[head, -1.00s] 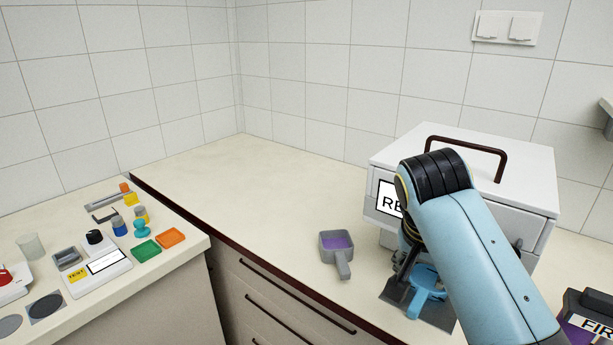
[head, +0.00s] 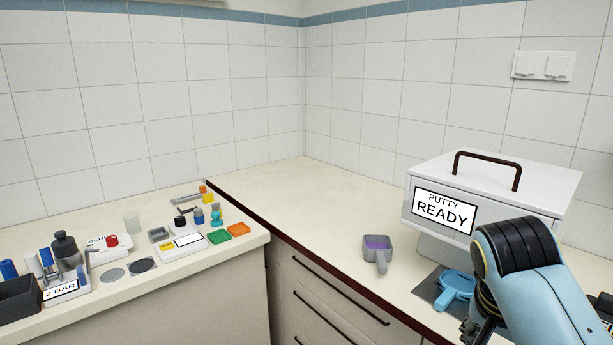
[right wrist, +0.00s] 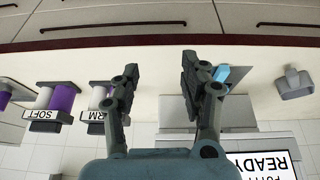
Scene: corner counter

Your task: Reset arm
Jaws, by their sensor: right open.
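My right arm comes in at the lower right of the head view, in front of the white box's lower part. My left gripper is not in view.
The white box (head: 443,210) reads "PUTTY READY". A grey scoop with purple contents (head: 377,250) stands on the counter. Containers marked "SOFT" (right wrist: 48,118) and "FIRM" (right wrist: 94,118) stand left in the wrist view. The left counter holds several small items. The corner counter (head: 300,195) is clear.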

